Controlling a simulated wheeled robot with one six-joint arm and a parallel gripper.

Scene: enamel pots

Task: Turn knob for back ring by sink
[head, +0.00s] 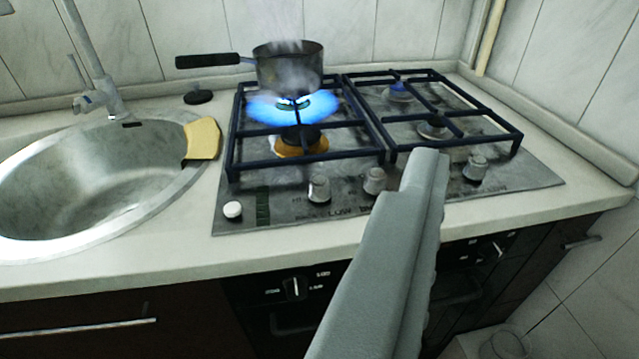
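The back ring by the sink (292,104) burns with a wide blue flame. A dark steaming pot (290,72) is over it, its black handle pointing left. Along the hob's front are silver knobs: the left knob (318,189), the middle knob (374,181) and the right knob (475,169). Which knob serves which ring cannot be read. My gripper (428,158) shows as one long grey shape, its fingers together with no gap and nothing held. Its tip appears between the middle and right knobs, hiding part of the hob's front strip.
A round steel sink (95,190) with a yellow cloth (203,139) on its rim lies left. A white button (233,210) is at the hob's left front corner. Black grates (385,150) stand above the rings. Oven controls (295,287) are below the counter edge.

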